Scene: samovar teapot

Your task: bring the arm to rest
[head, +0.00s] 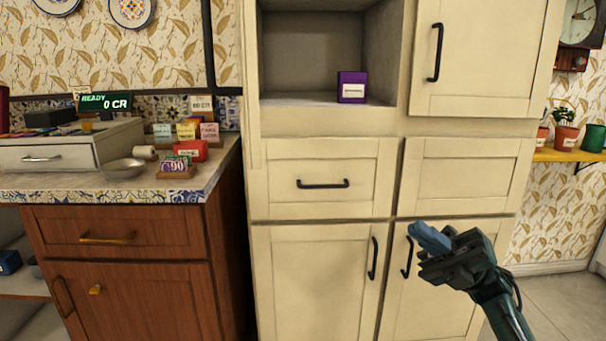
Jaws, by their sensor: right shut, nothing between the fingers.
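My right gripper (433,241) shows at the lower right, its arm coming up from the bottom edge. Its blue fingers are shut with nothing between them. It is in front of the lower right door of the cream cabinet (324,277), close in the picture to that door's black handle (407,257). I cannot tell whether it touches the door. My left gripper is not in view.
A purple box (351,87) stands in the cabinet's open niche. A tiled counter (120,188) at left holds a cash register (62,153), a metal bowl (125,168) and small cards. A yellow shelf (572,155) with potted plants is at right.

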